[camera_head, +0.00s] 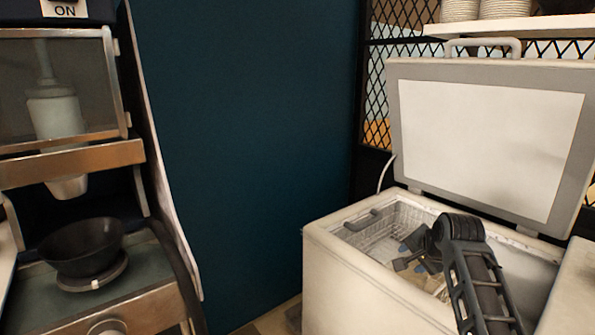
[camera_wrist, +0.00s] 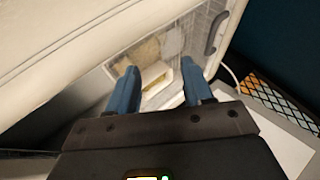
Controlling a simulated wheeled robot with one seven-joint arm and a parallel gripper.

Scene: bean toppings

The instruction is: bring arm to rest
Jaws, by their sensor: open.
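My arm reaches from the lower right into the open chest freezer (camera_head: 370,285) in the head view. My gripper (camera_head: 412,256) is inside the freezer opening, over its contents. In the wrist view my gripper (camera_wrist: 160,84) shows two blue fingers spread apart with nothing held between them. Beyond the fingertips is a pale box-like item (camera_wrist: 157,78) inside the freezer. Parts of the freezer's contents are hidden behind my arm and gripper.
The freezer lid (camera_head: 485,140) stands raised behind the opening. A wire basket (camera_head: 385,228) hangs inside at the left. A machine with a black bowl (camera_head: 82,247) stands at the far left. A shelf (camera_head: 510,27) with stacked dishes is above the lid.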

